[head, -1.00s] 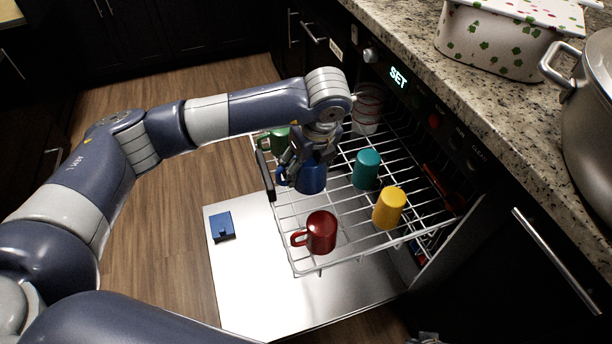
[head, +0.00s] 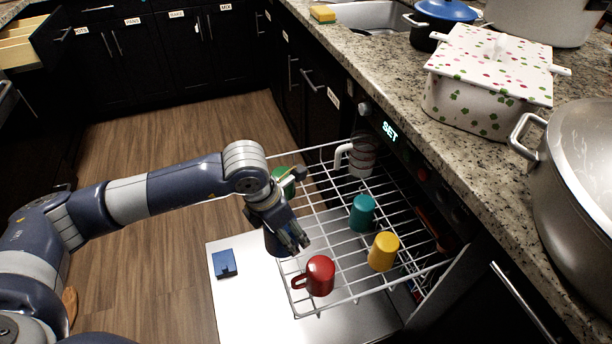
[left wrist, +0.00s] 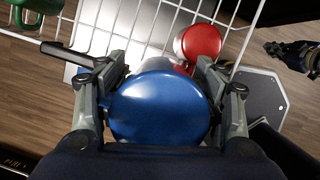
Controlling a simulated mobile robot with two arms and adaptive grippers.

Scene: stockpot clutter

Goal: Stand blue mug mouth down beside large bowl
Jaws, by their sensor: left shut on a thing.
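My left gripper (head: 298,241) is shut on the blue mug (head: 277,243), holding it above the front of the dishwasher rack. In the left wrist view, the mug (left wrist: 160,108) sits between both fingers, a smooth, round, closed end facing the camera. Its mouth is hidden. No large bowl shows in either view. A dark jaw-like part at the right of the left wrist view looks like my right gripper (left wrist: 293,55); its opening is too small to tell.
The granite counter (head: 400,75) carries a spotted pot (head: 480,90) and large steel pot (head: 585,190).

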